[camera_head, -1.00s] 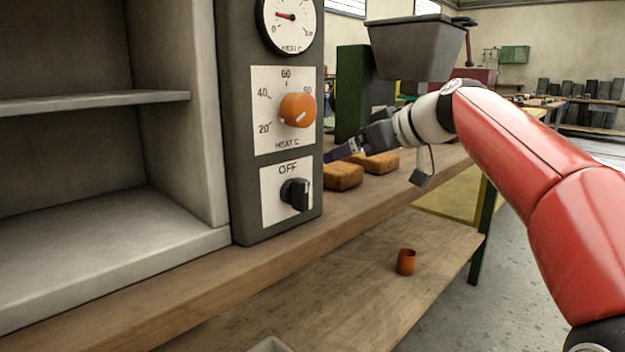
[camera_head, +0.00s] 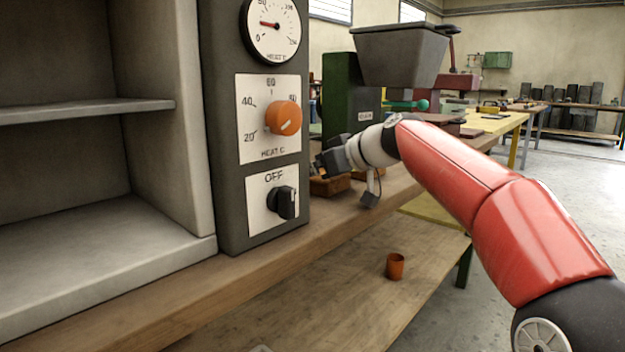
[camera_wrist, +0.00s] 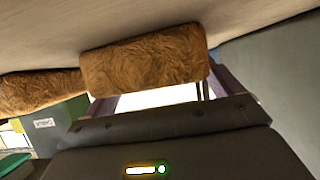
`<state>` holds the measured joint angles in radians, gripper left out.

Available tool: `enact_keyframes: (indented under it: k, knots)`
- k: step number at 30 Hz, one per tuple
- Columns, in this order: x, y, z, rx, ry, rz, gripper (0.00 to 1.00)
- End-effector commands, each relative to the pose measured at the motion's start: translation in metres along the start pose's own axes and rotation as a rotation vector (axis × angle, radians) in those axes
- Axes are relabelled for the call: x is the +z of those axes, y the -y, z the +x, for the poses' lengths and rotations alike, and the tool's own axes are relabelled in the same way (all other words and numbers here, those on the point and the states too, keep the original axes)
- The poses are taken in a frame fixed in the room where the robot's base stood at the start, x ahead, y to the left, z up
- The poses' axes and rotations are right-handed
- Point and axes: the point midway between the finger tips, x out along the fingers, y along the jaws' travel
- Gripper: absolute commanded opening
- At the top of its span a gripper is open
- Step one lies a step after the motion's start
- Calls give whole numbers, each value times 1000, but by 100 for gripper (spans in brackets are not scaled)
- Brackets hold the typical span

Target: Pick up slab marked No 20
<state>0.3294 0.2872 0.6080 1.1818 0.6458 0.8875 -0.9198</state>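Two brown, rough-surfaced slabs lie on the wooden bench beside the control panel. The nearer slab (camera_head: 328,186) is partly covered by my gripper (camera_head: 318,162) in the head view; the other slab (camera_head: 361,175) is mostly hidden behind my wrist. In the wrist view one slab (camera_wrist: 145,60) lies straight ahead of my gripper (camera_wrist: 165,90), whose purple fingers stand apart towards its two ends. A second slab (camera_wrist: 40,92) is to its left there. I cannot tell whether the fingers touch the slab. No number is readable on either slab.
A grey control panel (camera_head: 235,200) with an orange knob (camera_head: 284,118) and a black switch (camera_head: 284,202) stands close left of my gripper. A grey hopper (camera_head: 400,55) on a green machine is behind. An orange cup (camera_head: 395,266) sits on the lower shelf.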

Motion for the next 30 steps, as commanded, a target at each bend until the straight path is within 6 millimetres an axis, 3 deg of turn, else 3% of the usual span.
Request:
enact_keyframes:
  k: [1, 11, 23, 26, 30]
  knots:
    - [0, 0, 0, 0, 0, 0, 84]
    - [-1, 0, -1, 1, -2, -1, 43]
    - [-12, 0, -6, 2, -3, -2, 43]
    - [-25, 1, -12, 1, -5, -4, 43]
    - [-59, 0, -28, 0, -6, -4, 43]
